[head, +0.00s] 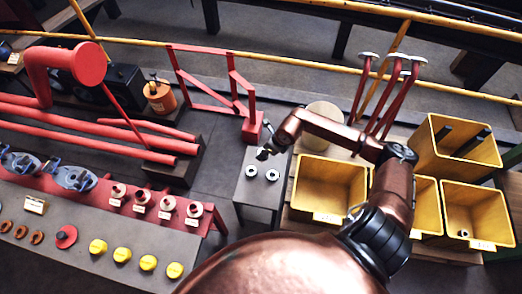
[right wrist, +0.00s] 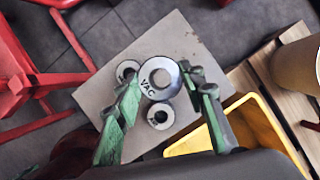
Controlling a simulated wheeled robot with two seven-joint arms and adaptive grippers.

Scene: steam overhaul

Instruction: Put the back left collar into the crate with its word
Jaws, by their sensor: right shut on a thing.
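My right gripper (head: 265,152) is above the back of a small grey table (head: 243,190). In the right wrist view its green fingers (right wrist: 161,84) are shut on a pale metal collar (right wrist: 160,94) marked VAC, held above the tabletop. Two other collars (head: 251,171) (head: 273,175) lie on the table below; their words are too small to read. Yellow crates stand to the right: a front left one (head: 330,187) with a label, a middle one (head: 427,207) partly hidden by my arm, and a right one (head: 470,205) with a collar inside. Crate words are unreadable. My left gripper is out of view.
A rear yellow crate (head: 455,152) holds dark bars. Red-handled tools (head: 390,95) and a round tan drum (head: 324,118) stand behind the crates. A red bench (head: 90,205) with small labelled parts is on the left. A red frame (head: 215,100) stands behind the grey table.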

